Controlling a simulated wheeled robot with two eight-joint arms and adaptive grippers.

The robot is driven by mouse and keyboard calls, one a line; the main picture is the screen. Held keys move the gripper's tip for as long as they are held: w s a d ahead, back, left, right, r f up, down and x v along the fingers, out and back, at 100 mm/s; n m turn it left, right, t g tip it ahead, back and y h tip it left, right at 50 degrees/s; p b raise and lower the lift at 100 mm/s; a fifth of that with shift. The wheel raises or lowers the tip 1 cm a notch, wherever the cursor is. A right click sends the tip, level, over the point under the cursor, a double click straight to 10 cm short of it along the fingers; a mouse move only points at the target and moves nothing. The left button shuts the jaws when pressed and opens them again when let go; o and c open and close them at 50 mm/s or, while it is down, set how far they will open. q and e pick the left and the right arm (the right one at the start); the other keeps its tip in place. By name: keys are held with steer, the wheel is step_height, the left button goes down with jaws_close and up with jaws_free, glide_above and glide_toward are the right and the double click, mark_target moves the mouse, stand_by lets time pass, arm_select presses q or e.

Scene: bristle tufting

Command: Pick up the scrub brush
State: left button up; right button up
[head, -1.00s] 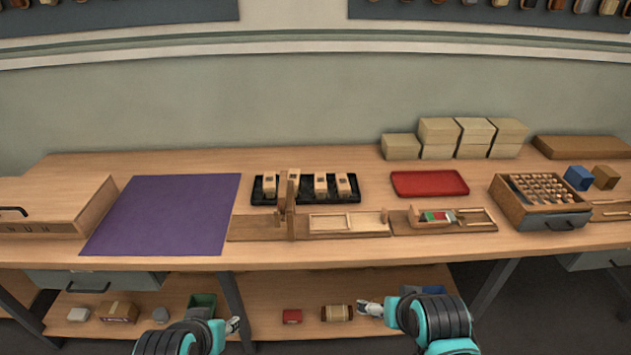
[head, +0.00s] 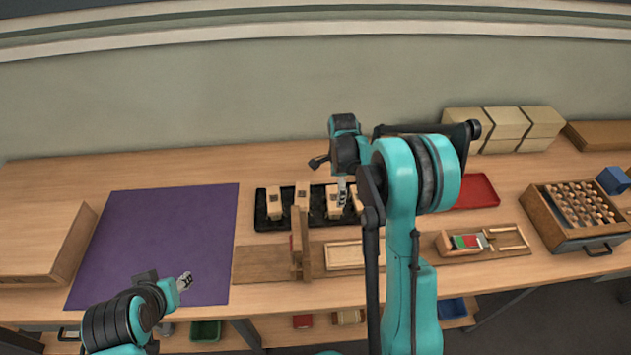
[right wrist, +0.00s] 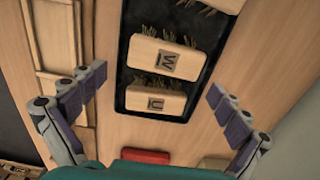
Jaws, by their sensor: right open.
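Several pale wooden brush blocks with dark square marks stand in a black tray (head: 262,222) on the bench. One block (head: 274,204) is at the tray's left end. In the right wrist view, a block marked like a W (right wrist: 165,62) and one marked like a U (right wrist: 157,100) show bristle tufts along one side. I cannot tell which is the scrub brush. My right gripper (head: 342,192) is open and empty above the tray's right part; its fingers (right wrist: 158,86) spread on either side of the tray, apart from the blocks. My left gripper (head: 185,281) hovers over the purple mat, its jaws unclear.
The purple mat (head: 165,235) lies left of the tray. A wooden fixture (head: 298,250) with an upright post stands in front of the tray. A red tray (head: 478,192), pale boxes (head: 500,128) and a drawer box of pegs (head: 548,225) are to the right.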

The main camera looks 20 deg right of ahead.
mark_target(334, 197)
steer(key=shift+w+f+m+b, duration=0.15)
steer(key=shift+w+f+b, duration=0.05)
steer(key=shift+f, duration=0.45)
steer(key=shift+w+f+m+b, duration=0.15)
steer(key=shift+f+b, duration=0.05)
steer(key=shift+f, duration=0.4)
steer(key=f+b, duration=0.1)
steer(key=f, duration=0.2)
steer(key=f+b, duration=0.1)
steer(key=f, duration=0.1)
steer(key=shift+w+a+f, duration=0.15)
steer(key=shift+a+f, duration=0.05)
steer(key=shift+f, duration=0.2)
steer(key=shift+r, duration=0.1)
steer(key=c, duration=0.9)
